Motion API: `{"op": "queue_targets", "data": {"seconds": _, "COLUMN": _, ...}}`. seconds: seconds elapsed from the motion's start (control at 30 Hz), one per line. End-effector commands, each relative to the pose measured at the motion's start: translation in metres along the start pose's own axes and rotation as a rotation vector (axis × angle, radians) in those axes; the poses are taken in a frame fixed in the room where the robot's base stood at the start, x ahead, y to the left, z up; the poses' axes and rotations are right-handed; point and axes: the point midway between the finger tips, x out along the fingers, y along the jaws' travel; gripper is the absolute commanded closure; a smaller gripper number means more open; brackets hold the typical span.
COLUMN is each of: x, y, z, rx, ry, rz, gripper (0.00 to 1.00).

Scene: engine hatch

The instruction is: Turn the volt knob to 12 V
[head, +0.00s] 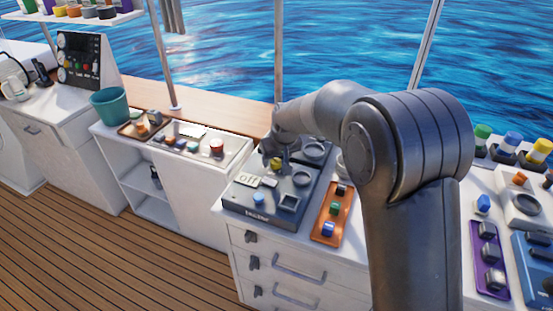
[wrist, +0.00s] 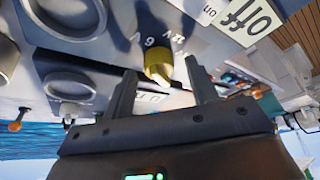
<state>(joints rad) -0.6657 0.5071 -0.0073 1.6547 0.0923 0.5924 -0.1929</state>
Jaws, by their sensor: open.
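In the head view the yellow knob (head: 276,162) sits on the dark grey panel box (head: 238,195), partly hidden by my arm's end. My gripper (wrist: 161,70) is open, with one finger on each side of the yellow tip and a gap visible around it. In the head view my gripper (head: 270,152) is small and close above the panel.
An orange tray (head: 325,236) of switches stands to the right. Another control tray (head: 238,153) lies to the left. Wooden floor is free at front left.

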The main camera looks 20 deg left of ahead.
Motion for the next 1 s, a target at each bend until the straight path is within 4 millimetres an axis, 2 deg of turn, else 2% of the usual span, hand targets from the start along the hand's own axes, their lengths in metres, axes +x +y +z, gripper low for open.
{"op": "queue_targets", "data": {"seconds": 0.37, "x": 0.0067, "y": 0.0002, "z": -0.0002, "rx": 0.001, "ry": 0.001, "rz": 0.000, "gripper": 0.47}}
{"op": "queue_targets", "data": {"seconds": 0.9, "x": 0.0065, "y": 0.0003, "z": -0.0002, "rx": 0.001, "ry": 0.001, "rz": 0.000, "gripper": 0.90}}
{"op": "queue_targets", "data": {"seconds": 1.0, "x": 0.0065, "y": 0.0002, "z": -0.0001, "rx": 0.002, "ry": 0.001, "rz": 0.001, "gripper": 0.92}}
